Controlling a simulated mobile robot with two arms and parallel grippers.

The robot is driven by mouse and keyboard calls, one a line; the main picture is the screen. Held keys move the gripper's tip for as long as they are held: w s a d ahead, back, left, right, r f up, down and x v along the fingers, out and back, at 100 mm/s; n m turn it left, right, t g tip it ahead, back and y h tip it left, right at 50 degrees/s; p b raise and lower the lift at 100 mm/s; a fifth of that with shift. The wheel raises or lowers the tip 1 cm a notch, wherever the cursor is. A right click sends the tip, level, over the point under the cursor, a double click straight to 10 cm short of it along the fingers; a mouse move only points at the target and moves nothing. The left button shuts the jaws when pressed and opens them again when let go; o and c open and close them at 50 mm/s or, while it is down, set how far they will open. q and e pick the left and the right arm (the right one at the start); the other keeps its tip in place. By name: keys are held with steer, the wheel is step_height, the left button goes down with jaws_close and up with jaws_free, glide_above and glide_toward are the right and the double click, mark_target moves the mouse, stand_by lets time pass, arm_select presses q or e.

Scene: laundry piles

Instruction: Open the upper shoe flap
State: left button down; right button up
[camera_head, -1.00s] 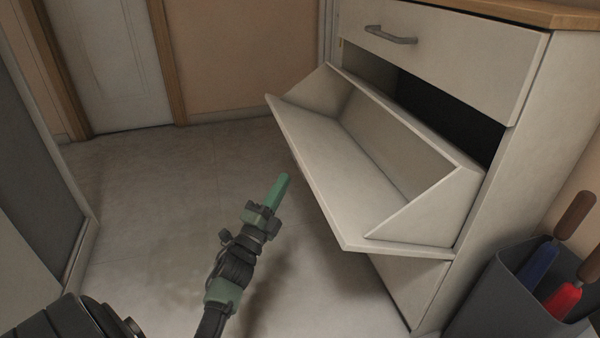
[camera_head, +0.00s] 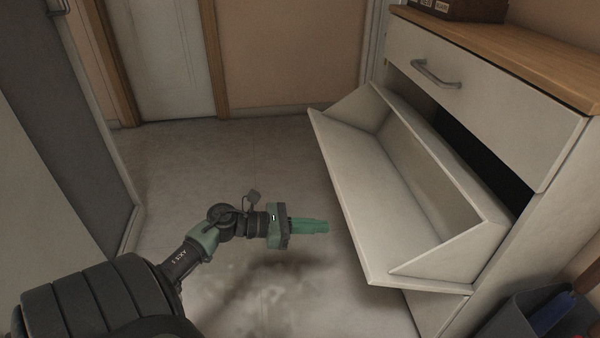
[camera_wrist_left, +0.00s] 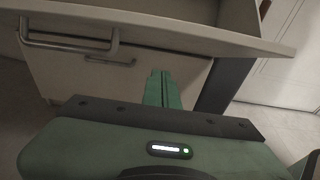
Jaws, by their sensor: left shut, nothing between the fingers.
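The upper shoe flap (camera_head: 350,195) of the white cabinet is tilted open, leaning out and down from its top edge, with a dark opening behind it. My left gripper (camera_head: 322,227) is shut and empty, to the left of the flap's outer edge in the head view and apart from it. In the left wrist view, its green fingers (camera_wrist_left: 163,88) point toward the cabinet beneath the tilted flap (camera_wrist_left: 170,28). A bar handle (camera_wrist_left: 70,42) shows on the flap there. My right gripper is not in view.
A closed drawer (camera_head: 470,85) with a metal handle sits above the flap under a wooden top (camera_head: 510,55). A lower flap (camera_wrist_left: 125,75) below it looks closed. A dark bin (camera_head: 520,315) stands at lower right. The floor to the left is clear.

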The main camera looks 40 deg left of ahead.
arm_select(q)
steer(key=shift+w+d+r, duration=0.65)
steer(key=shift+w+r, duration=0.15)
steer(key=shift+w, duration=0.05)
steer(key=shift+w+d+r, duration=0.65)
steer(key=shift+w+r, duration=0.15)
steer(key=shift+w, duration=0.05)
